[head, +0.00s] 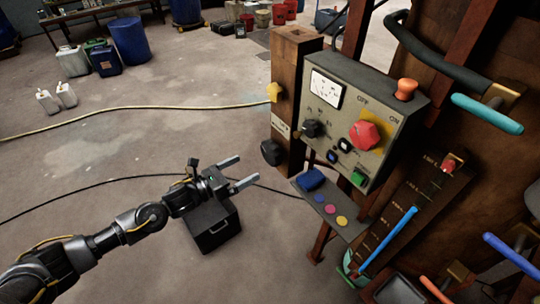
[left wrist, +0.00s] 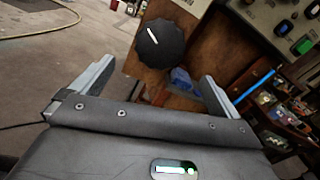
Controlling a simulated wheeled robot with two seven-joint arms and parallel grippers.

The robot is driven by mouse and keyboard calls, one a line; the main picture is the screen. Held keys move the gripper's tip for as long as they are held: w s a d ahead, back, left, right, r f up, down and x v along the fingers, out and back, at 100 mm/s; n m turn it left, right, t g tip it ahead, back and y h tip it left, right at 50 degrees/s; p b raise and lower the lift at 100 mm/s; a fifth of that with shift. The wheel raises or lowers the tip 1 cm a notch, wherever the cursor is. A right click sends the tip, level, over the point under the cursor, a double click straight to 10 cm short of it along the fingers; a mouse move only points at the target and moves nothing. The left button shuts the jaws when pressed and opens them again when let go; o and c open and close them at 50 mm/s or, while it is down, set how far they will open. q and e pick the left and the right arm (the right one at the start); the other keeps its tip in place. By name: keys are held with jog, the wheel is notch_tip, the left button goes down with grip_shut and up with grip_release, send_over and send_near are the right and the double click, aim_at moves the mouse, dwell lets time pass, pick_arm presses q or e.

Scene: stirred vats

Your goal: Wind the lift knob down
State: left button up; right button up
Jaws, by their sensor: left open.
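A black fluted knob (head: 271,152) sits low on the side of a wooden post (head: 287,75), under a small label; it looks like the lift knob. In the left wrist view the knob (left wrist: 160,43) shows a white pointer line tilted up and to the left. My left gripper (head: 249,168) is open and empty, to the left of the knob and a little lower in the head view. In the left wrist view the knob appears beyond the fingertips, between them and apart from both. My right gripper is not in view.
A control panel (head: 342,75) with a red knob (head: 364,134), a smaller black knob (head: 311,129) and buttons stands right of the post. A small shelf (head: 333,206) with coloured buttons juts out below. A cable crosses the floor; the floor at left is mostly clear.

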aim_at(268, 156)
pick_arm(q)
jog(key=p+x, duration=0.2)
jog(key=x, duration=0.9)
jog(key=c, duration=1)
jog(key=shift+o, duration=0.2)
